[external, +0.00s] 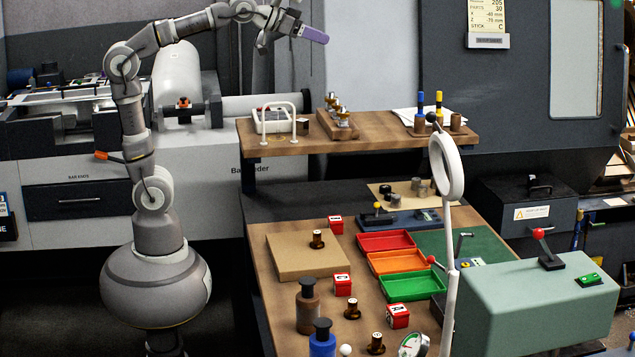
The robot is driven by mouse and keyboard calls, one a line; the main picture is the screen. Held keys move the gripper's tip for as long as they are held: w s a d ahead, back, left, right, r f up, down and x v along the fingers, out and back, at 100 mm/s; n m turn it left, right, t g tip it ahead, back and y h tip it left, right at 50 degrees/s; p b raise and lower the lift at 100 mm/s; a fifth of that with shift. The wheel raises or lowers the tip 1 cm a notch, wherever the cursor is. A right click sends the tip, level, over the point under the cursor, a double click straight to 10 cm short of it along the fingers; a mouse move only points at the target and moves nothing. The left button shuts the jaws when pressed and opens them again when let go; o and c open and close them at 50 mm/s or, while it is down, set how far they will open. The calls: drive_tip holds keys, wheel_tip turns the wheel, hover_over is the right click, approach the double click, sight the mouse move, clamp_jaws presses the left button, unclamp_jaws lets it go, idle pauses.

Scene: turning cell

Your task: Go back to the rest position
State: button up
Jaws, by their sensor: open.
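My arm rises at the left of the external view and reaches right along its top edge. My gripper (287,30) is high in the air, above and behind the wooden shelf (285,146), clear of the bench and its objects. It is open, and I see nothing held in it. A purple-grey piece sticks out to the right at the gripper end; I cannot tell exactly what part it is. The fingertips are small and partly hard to make out.
The workbench holds a cardboard pad (290,262), red (385,241), orange (394,262) and green (412,287) trays, and several small parts. A white ring magnifier (447,165) stands tall at the right. A bar feeder (190,190) stands behind my arm.

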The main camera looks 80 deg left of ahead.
drive_tip(key=s+r+t, duration=0.2)
drive_tip(key=s+r, duration=0.1)
drive_tip(key=r, duration=0.3)
drive_tip(key=shift+s+r, duration=0.35)
